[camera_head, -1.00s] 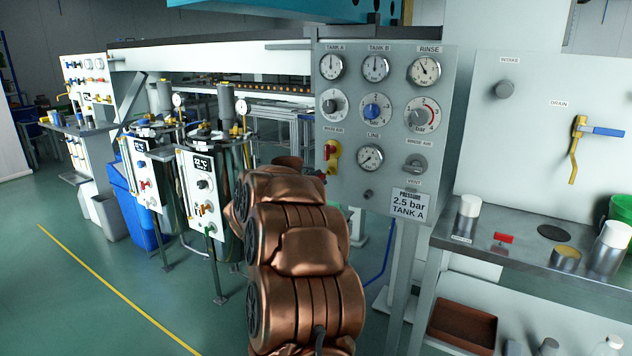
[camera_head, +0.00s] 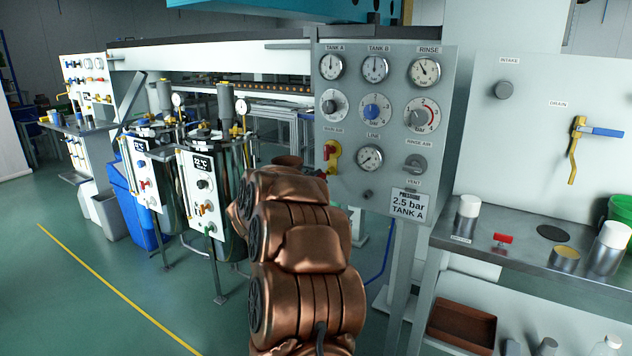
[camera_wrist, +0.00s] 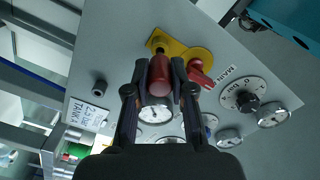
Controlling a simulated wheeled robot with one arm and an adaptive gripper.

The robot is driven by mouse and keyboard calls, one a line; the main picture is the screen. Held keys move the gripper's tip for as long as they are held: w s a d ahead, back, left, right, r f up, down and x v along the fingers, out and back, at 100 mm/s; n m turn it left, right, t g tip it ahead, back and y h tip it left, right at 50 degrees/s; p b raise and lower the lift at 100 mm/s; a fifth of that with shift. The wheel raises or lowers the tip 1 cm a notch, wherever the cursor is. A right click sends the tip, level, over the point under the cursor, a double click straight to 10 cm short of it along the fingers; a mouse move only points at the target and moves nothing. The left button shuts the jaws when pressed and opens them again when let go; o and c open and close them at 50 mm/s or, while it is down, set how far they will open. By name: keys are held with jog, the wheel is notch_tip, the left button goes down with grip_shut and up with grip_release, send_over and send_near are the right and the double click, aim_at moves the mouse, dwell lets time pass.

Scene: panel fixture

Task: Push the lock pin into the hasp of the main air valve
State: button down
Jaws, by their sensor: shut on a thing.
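The main air valve (camera_head: 331,155) is a yellow plate with a red handle on the left side of the grey gauge panel. In the wrist view its red handle (camera_wrist: 201,74) points away to the right, and the yellow hasp tab (camera_wrist: 157,41) lies just beyond my fingertips. My gripper (camera_wrist: 160,68) is shut on the red lock pin (camera_wrist: 160,80), which points at the yellow tab.
The panel carries several gauges and knobs, including the line gauge (camera_head: 370,157) near the valve. A "2.5 bar TANK A" label (camera_head: 408,203) sits at its lower right. A bench (camera_head: 500,252) with cans and a red block (camera_head: 503,238) stands to the right.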

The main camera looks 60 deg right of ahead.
jog(key=shift+d, duration=1.45)
jog(key=c, duration=0.9)
grip_release()
jog(key=a, duration=1.2)
jog(key=shift+s, duration=0.2)
jog(key=shift+w, duration=0.1)
